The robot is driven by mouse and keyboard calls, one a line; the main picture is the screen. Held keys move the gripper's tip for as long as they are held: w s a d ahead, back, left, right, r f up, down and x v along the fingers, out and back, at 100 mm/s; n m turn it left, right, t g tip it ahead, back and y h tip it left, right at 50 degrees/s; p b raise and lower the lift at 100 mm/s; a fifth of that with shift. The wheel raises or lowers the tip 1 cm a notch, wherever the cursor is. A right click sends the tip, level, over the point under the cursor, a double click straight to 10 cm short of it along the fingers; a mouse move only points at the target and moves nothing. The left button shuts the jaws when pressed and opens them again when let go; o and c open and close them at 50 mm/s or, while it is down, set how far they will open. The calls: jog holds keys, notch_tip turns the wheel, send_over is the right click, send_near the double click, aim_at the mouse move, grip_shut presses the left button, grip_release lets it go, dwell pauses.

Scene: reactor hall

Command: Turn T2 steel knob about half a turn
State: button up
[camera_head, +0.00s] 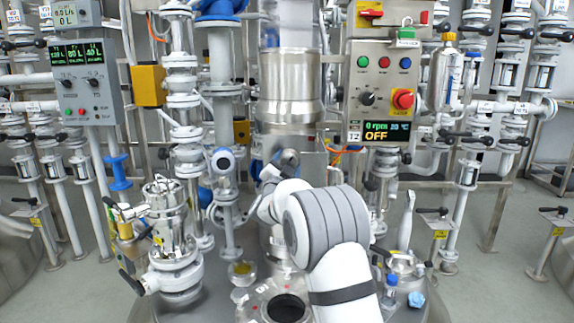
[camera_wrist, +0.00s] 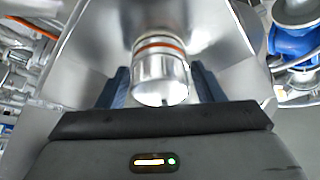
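A bright steel cylindrical knob with an orange-red ring (camera_wrist: 160,72) is in the middle of the wrist view, standing out from a shiny steel body. My gripper (camera_wrist: 161,76) has one dark blue finger on each side of it, very close to its sides. I cannot tell whether the fingers touch it. In the head view my own arm hides most of the gripper and the knob, in front of the central steel vessel (camera_head: 287,95). The T2 control box (camera_head: 381,85) stands to the right; its display (camera_head: 386,132) reads 0 rpm, 20 °C, OFF.
A glass-and-steel fitting (camera_head: 167,225) stands on the vessel lid at the left. An open round port (camera_head: 288,307) lies in front. Small bottles (camera_head: 390,288) are on the right of the lid. Pipes and valves crowd both sides.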

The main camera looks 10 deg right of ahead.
jog(key=c, duration=0.6)
jog(key=shift+a, duration=0.1)
jog(key=shift+m, duration=0.3)
jog(key=m+g, duration=0.1)
jog(key=m, duration=0.2)
jog(key=m+g+h, duration=0.1)
jog(key=m, duration=0.2)
jog(key=shift+r+g, duration=0.15)
jog(key=shift+g, duration=0.15)
jog(key=m+g+p, duration=0.1)
jog(key=m, duration=0.2)
jog(key=m+g+y+p, duration=0.1)
jog(key=m, duration=0.2)
jog(key=shift+r+p, duration=0.2)
jog(key=shift+p, duration=0.1)
jog(key=m+y+p, duration=0.1)
jog(key=m, duration=0.1)
jog(key=m+g+y+p, duration=0.1)
jog(key=m, duration=0.2)
jog(key=m+y, duration=0.1)
jog(key=m, duration=0.1)
jog(key=m+y+p, duration=0.1)
jog(key=m+y, duration=0.1)
jog(key=shift+d+m+g, duration=0.2)
jog(key=shift+m+g, duration=0.1)
jog(key=shift+m, duration=0.1)
jog(key=shift+f, duration=0.1)
